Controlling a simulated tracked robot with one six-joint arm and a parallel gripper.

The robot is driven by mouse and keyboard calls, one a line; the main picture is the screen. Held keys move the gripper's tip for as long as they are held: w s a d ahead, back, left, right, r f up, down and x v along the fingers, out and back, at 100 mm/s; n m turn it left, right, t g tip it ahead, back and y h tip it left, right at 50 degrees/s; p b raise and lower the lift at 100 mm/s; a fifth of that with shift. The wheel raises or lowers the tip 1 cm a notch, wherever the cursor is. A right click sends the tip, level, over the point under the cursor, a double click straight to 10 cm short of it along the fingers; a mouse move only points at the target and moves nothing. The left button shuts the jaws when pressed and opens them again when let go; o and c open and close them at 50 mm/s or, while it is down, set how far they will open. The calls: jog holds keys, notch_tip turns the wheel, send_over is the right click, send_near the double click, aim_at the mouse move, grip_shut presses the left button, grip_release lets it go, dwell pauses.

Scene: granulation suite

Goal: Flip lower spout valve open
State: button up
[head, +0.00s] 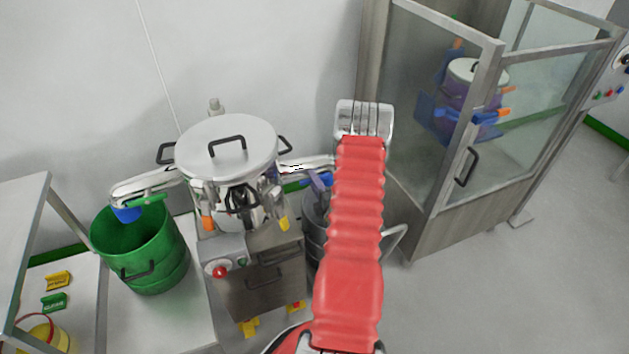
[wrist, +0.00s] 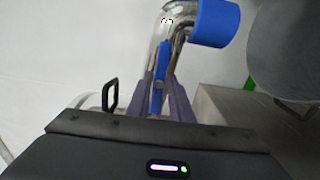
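A metal vessel with a round white lid (head: 226,148) has a spout on each side. The right spout (head: 308,163) carries a blue lever; in the wrist view this blue lever (wrist: 160,65) lies along a shiny pipe with a blue end sleeve (wrist: 215,22). My gripper (head: 320,181) is at the right spout, partly behind my red arm. In the wrist view the dark fingers of my gripper (wrist: 162,88) stand on both sides of the lever. Whether they press on it cannot be seen. The left spout (head: 148,186) has a green lever (head: 148,200).
A green bin (head: 140,248) stands under the left spout. A control box with a red button (head: 220,269) is in front of the vessel. A metal drum (head: 315,225) stands below the right spout. A glazed cabinet (head: 425,140) stands to the right, with open floor in front.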

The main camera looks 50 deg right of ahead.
jog(key=o, duration=0.3)
jog(key=shift+o, duration=0.2)
jog(key=v, duration=1.3)
jog(key=shift+s+a, duration=0.15)
jog(key=shift+s, duration=0.15)
jog(key=shift+s+f, duration=0.1)
